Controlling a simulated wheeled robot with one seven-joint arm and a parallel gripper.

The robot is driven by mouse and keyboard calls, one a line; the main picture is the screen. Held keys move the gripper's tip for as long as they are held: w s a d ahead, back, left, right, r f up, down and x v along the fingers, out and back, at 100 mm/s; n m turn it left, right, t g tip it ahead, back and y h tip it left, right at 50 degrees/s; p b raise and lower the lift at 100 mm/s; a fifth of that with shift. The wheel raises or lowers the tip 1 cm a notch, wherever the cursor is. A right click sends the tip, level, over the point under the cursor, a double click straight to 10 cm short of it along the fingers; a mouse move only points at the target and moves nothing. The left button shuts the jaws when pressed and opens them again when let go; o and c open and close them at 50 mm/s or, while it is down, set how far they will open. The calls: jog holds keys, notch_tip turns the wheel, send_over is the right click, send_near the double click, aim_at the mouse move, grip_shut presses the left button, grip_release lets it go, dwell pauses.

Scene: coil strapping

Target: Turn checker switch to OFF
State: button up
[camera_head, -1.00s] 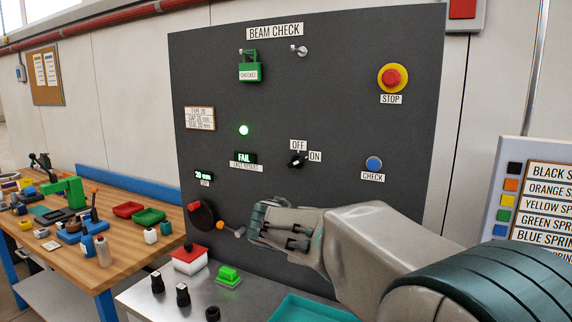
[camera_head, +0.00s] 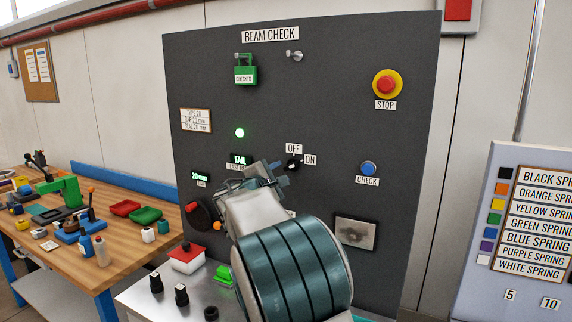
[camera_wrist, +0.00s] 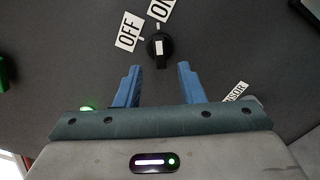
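The checker switch (camera_head: 293,164) is a small black rotary knob on the dark BEAM CHECK panel. Its OFF label (camera_head: 294,148) is above it and its ON label (camera_head: 310,160) is to its right. In the wrist view the knob (camera_wrist: 158,47) shows a pale mark, with OFF (camera_wrist: 129,31) to its left and ON at the top edge. My gripper (camera_head: 277,172) is just below and left of the knob. In the wrist view its two blue fingers (camera_wrist: 158,80) are apart, with nothing between them; the knob lies just beyond the tips, roughly centred.
The panel also carries a blue CHECK button (camera_head: 368,168), a red STOP button (camera_head: 387,84), a green padlock-like tag (camera_head: 244,70), a lit green lamp (camera_head: 240,132) and a FAIL display (camera_head: 240,159). A red-black dial (camera_head: 201,214) is low left. A cluttered workbench (camera_head: 120,245) stands left.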

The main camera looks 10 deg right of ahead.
aim_at(288, 167)
jog(key=p+x, duration=0.1)
jog(key=x, duration=0.4)
grip_shut()
jog(key=shift+n, duration=0.3)
jog(key=n+p, duration=0.1)
jog(key=n, duration=0.4)
jog(key=shift+r+n, duration=0.1)
jog(key=shift+n, duration=0.2)
jog(key=n+p, duration=0.2)
jog(key=n, duration=0.3)
jog(key=shift+n+p, duration=0.3)
